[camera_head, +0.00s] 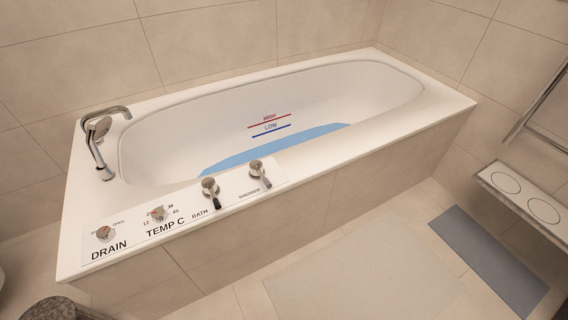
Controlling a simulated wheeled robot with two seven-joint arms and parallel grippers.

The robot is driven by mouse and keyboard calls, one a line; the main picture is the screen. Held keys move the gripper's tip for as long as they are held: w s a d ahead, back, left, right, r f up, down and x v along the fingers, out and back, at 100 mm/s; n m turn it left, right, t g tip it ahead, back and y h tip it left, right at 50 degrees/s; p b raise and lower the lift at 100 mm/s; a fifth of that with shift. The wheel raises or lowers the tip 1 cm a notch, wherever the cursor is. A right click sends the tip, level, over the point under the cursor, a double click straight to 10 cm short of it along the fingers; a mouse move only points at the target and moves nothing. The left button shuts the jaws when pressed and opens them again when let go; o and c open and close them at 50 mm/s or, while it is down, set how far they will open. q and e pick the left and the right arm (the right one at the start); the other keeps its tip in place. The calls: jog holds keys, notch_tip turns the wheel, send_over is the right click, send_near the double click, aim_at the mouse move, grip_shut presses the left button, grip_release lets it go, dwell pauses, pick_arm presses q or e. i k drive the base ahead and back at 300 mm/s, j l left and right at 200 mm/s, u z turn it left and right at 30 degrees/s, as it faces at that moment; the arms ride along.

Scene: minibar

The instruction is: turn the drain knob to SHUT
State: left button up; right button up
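The drain knob (104,233) is a small round metal knob with a red mark, at the left end of the white control panel (190,216) on the front rim of the bathtub. "DRAIN" is printed below it and "OPEN" at its upper right. The red mark seems to point to the upper left, where the small lettering is too blurred to read. Neither of my grippers is in view, and nothing touches the knob.
The temperature knob (157,214), bath lever (210,191) and shower lever (258,171) sit right of it. A tall faucet (100,145) stands behind on the rim. The tub (395,97) holds blue water (270,148). The floor in front has a light mat (365,280).

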aim_at(105, 233)
jog(key=u, duration=1.75)
